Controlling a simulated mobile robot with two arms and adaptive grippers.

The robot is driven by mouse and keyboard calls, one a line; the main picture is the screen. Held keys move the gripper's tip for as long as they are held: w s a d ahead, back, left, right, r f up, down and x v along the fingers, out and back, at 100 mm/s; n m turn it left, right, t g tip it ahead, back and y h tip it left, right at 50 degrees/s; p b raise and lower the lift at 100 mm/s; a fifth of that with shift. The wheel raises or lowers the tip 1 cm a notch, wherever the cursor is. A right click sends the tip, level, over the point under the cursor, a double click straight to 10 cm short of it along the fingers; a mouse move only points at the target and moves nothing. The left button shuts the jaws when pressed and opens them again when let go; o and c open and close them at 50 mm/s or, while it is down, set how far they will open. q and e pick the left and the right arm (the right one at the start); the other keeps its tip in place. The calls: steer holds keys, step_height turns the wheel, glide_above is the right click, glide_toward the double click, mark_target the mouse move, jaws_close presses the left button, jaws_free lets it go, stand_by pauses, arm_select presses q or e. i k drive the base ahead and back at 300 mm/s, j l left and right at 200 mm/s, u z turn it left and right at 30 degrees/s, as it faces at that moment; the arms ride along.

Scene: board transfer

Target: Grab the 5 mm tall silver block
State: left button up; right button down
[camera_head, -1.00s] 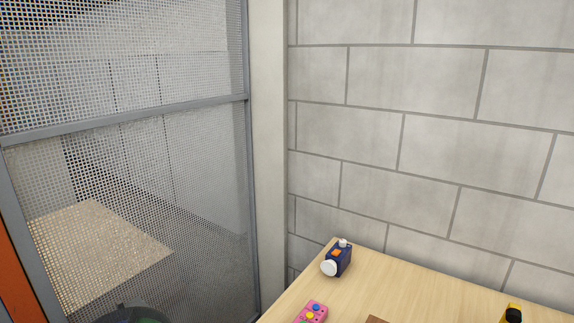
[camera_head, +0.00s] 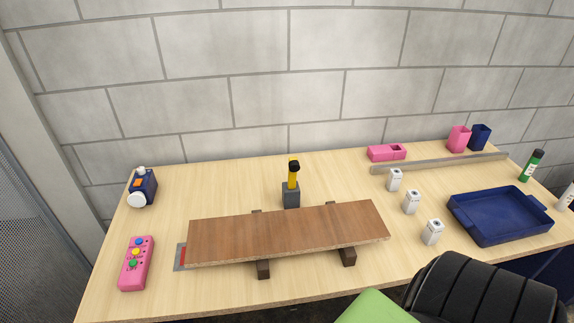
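Three small whitish-silver blocks with dark markings stand in a slanted row on the right half of the table: a far block (camera_head: 395,180), a middle block (camera_head: 411,203) and a near block (camera_head: 432,233). Their markings are too small to read, so I cannot tell which one is 5 mm tall. A long thin grey bar (camera_head: 440,163) lies behind them. Neither of my grippers is in view.
A brown board (camera_head: 285,233) rests on dark supports in the middle of the wooden table (camera_head: 115,230). A yellow-handled tool (camera_head: 293,173) stands behind it. A blue tray (camera_head: 500,215) is right of the blocks. A black ribbed object (camera_head: 480,290) covers the front right.

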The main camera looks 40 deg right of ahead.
mark_target(434, 228)
steer(key=l+z, duration=0.1)
steer(key=z, duration=2.35)
steer(key=l, duration=0.05)
